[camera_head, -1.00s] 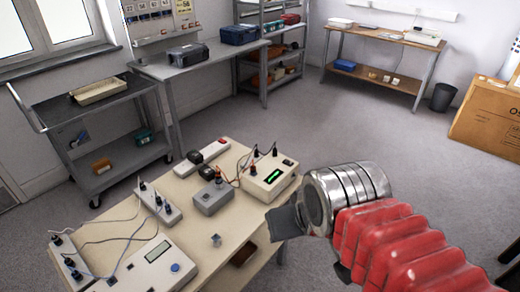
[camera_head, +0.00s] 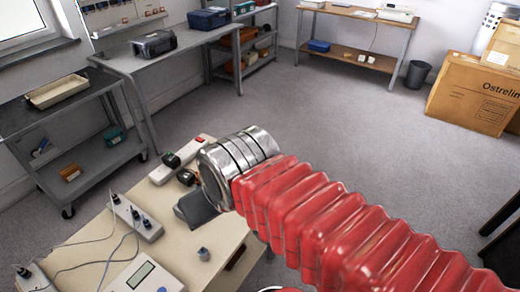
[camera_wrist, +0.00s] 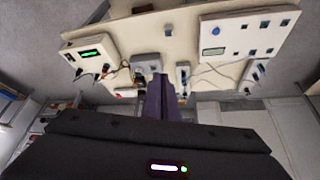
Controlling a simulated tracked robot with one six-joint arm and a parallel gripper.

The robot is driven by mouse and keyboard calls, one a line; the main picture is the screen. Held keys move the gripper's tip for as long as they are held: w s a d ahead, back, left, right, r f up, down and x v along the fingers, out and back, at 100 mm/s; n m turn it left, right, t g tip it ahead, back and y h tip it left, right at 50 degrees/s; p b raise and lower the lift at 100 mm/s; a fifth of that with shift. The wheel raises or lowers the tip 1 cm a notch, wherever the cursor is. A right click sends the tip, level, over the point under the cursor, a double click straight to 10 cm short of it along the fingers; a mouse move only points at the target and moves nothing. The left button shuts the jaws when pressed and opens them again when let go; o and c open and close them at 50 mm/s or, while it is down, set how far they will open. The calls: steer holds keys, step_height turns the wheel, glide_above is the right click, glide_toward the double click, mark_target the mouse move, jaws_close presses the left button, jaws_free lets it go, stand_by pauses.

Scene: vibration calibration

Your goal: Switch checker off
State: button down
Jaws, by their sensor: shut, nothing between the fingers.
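My gripper (camera_head: 194,210) is shut and empty. It is above the wooden table (camera_head: 215,240), with its dark fingers (camera_wrist: 160,97) also showing in the wrist view. A white box with a green lit display (camera_wrist: 95,52) stands on the table at the left of the wrist view; my arm hides it in the head view. A white device with a grey display and a blue button (camera_head: 145,276) is at the table's near left; it also shows in the wrist view (camera_wrist: 222,42). I cannot tell which one is the checker.
A power strip (camera_head: 135,216) with cables lies on the table, and a small grey knob-like piece (camera_head: 203,254) is near the gripper. A grey box (camera_wrist: 146,64) shows in the wrist view. A cart (camera_head: 75,130) stands left; open floor lies behind the table.

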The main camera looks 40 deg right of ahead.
steer(key=shift+w, duration=0.1)
stand_by(0.3)
steer(key=w+d+n+g, duration=0.2)
steer(key=w+d, duration=1.3)
steer(key=w+d+f, duration=0.1)
steer(key=d+f, duration=0.2)
steer(key=d, duration=0.4)
steer(key=w+d+f+n, duration=0.1)
steer(key=w+d+f, duration=0.1)
steer(key=d, duration=0.6)
steer(key=w+d+f+y, duration=0.1)
steer(key=d+f, duration=0.3)
steer(key=d, duration=0.4)
steer(key=shift+w+d+n, duration=0.15)
steer(key=shift+w+n, duration=0.25)
steer(key=shift+w, duration=0.15)
steer(key=shift+f, duration=0.1)
